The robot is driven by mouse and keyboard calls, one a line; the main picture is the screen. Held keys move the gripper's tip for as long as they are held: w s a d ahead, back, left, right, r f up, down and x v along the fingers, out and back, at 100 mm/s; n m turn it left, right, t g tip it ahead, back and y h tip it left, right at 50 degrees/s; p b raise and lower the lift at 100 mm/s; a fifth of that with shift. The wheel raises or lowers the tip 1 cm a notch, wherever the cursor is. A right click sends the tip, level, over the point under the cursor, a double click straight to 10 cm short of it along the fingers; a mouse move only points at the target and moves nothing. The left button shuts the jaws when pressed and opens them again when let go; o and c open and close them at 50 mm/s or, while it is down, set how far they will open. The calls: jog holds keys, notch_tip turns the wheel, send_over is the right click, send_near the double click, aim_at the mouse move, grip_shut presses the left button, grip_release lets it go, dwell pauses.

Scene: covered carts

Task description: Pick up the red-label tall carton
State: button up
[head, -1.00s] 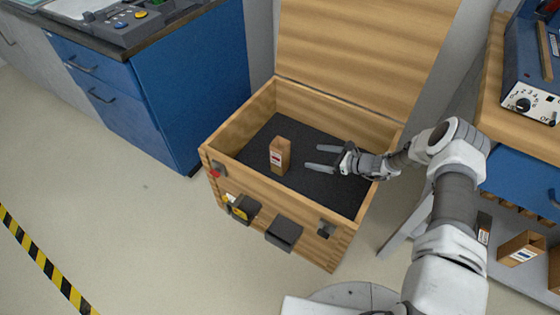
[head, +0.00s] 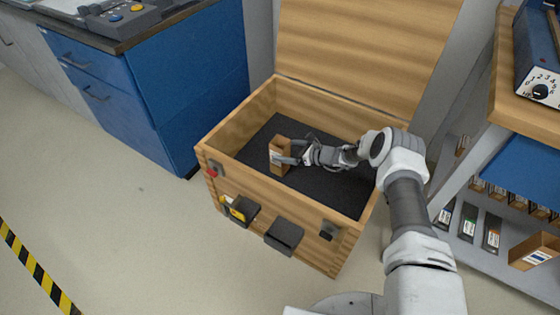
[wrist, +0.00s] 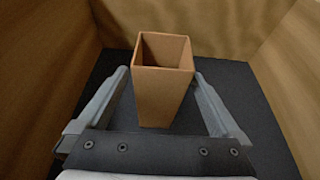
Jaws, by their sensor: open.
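The tall carton (head: 279,157) is a brown, open-topped box standing upright on the dark floor of the wooden chest (head: 225,143). In the head view a finger covers part of its label side. In the wrist view the carton (wrist: 162,92) stands between my two fingers, its label out of sight. My gripper (head: 289,153) reaches in from the right, low inside the chest. In the wrist view my gripper (wrist: 160,88) is open, with one finger on each side of the carton. A small gap shows beside each finger.
The chest's raised lid (head: 365,50) stands behind the carton, and its walls surround the gripper. A blue cabinet (head: 195,85) is at the left. A shelf unit (head: 500,210) with several boxes is at the right. Dark chest floor is free around the carton.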

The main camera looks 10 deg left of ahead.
jog(key=shift+b+x, duration=0.4)
jog(key=shift+x, duration=1)
grip_shut()
